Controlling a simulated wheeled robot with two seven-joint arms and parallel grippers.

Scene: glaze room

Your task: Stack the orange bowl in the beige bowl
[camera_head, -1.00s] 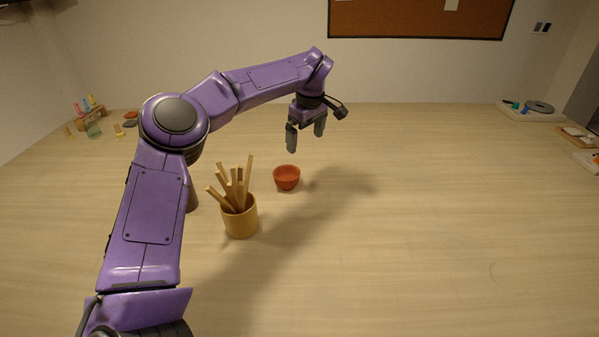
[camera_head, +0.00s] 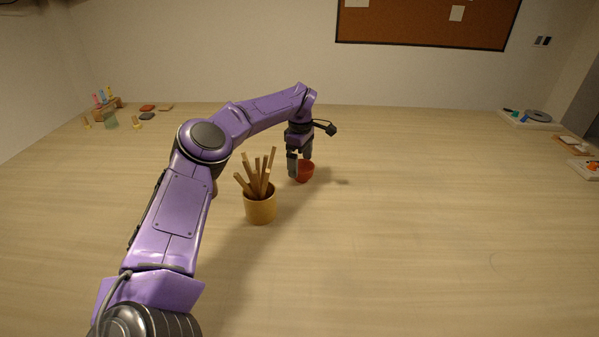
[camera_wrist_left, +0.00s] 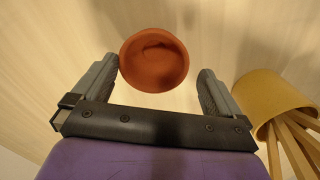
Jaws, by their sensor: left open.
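The orange bowl (camera_head: 306,173) stands upright on the table near the middle of the head view, partly hidden by my left gripper (camera_head: 300,164). That gripper points down, low at the bowl. In the left wrist view the empty orange bowl (camera_wrist_left: 154,62) lies between and slightly beyond the spread fingertips of my left gripper (camera_wrist_left: 158,72), with a gap showing on either side. I cannot make out a beige bowl. A small brownish sliver (camera_head: 214,188) shows behind my left arm, but I cannot tell what it is. My right gripper is not in view.
A yellowish pot (camera_head: 260,208) of wooden sticks stands close, left and nearer than the bowl; it shows at the right of the wrist view (camera_wrist_left: 268,95). Small items stand far left, and a white tray (camera_head: 530,122) far right. The table's middle and right are clear.

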